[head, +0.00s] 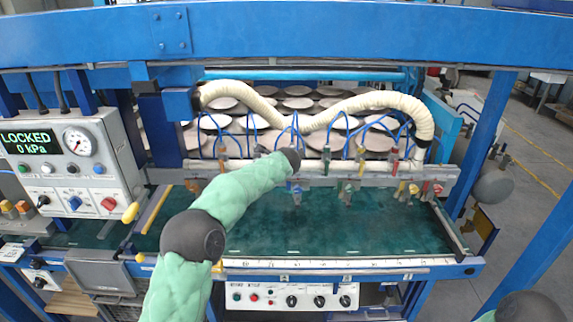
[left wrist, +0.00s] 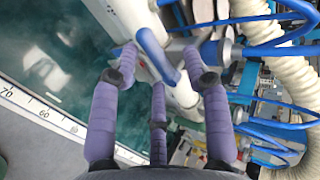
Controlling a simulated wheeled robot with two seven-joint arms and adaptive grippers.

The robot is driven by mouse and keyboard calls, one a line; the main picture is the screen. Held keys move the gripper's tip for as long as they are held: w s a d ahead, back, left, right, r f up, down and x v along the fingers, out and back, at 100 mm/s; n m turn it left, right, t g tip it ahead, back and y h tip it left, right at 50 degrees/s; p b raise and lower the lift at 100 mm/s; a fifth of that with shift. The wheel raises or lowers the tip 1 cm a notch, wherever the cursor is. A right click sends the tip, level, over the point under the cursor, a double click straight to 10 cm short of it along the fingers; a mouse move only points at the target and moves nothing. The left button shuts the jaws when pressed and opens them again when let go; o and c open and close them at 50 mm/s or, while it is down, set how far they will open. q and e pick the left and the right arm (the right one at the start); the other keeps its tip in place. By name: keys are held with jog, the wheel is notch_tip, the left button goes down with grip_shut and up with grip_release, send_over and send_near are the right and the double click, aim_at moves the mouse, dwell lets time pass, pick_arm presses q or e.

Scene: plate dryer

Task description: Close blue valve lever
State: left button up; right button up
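The blue valve lever (left wrist: 152,50) is on a pale fitting of the valve row, between the fingertips of my left gripper (left wrist: 160,72) in the left wrist view. The purple fingers are spread around the lever, with a gap between them; I cannot tell whether any finger touches it. In the head view the blue valve (head: 292,187) shows just below the dark end of my left arm, which hides my left gripper. My right gripper is out of the head view.
Other valves with green (head: 347,190), yellow (head: 413,190) and red (head: 437,188) handles line the same rail. A white corrugated hose (head: 310,118) and thin blue tubes hang above. A control panel (head: 70,165) reading LOCKED stands left. The green bed (head: 340,230) below is clear.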

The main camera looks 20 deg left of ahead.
pick_arm(q)
jog(key=shift+d, duration=0.15)
jog(key=v, duration=1.2)
jog(key=s+d+f+n+g+h, duration=0.1)
jog(key=s+d+f+g+h, duration=0.2)
jog(key=f, duration=0.8)
jog(key=s+d+f+n+g+h, duration=0.1)
jog(key=s+d+f+n, duration=0.3)
jog(key=f, duration=0.8)
jog(key=s+d+f+m+g+h, duration=0.15)
jog(key=s+f, duration=0.35)
jog(key=f, duration=0.6)
jog(key=s+d+f+n+g, duration=0.1)
jog(key=s+f+n, duration=0.3)
jog(key=s, duration=0.6)
jog(key=s+d+f+n+g+h, duration=0.1)
jog(key=s+f+n+g, duration=0.1)
jog(key=s+f+n, duration=0.3)
jog(key=s+d+f+n+g+b, duration=0.1)
jog(key=s+f+n, duration=0.3)
jog(key=s+f, duration=0.6)
jog(key=s+g, duration=0.1)
jog(key=s, duration=0.4)
jog(key=shift+s+d+n+h, duration=0.35)
jog(key=shift+s, duration=0.05)
